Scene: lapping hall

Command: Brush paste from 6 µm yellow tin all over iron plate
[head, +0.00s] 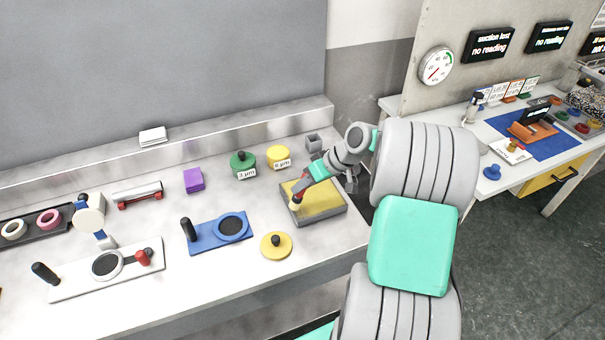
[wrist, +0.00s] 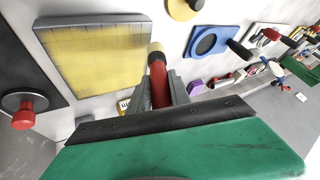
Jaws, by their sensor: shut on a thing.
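The iron plate (head: 340,212) is a square, grooved grey block at the right of the bench. Yellow paste covers most of its top; in the wrist view the plate (wrist: 45,60) looks greyer and thinner in colour along its left edge. My gripper (wrist: 160,92) is shut on a brush (wrist: 158,78) with a red handle. In the head view the brush (head: 297,196) is tilted down at the plate's left side; I cannot tell whether its tip touches. The yellow tin (head: 278,153), labelled 6 µm, stands without its lid behind the plate.
A green 3 µm tin (head: 243,163) stands left of the yellow tin. A yellow lid (head: 277,246) with a black knob lies in front of the plate. A blue fixture (head: 212,243) and a purple box (head: 194,180) are further left. A small grey block (head: 312,143) is behind.

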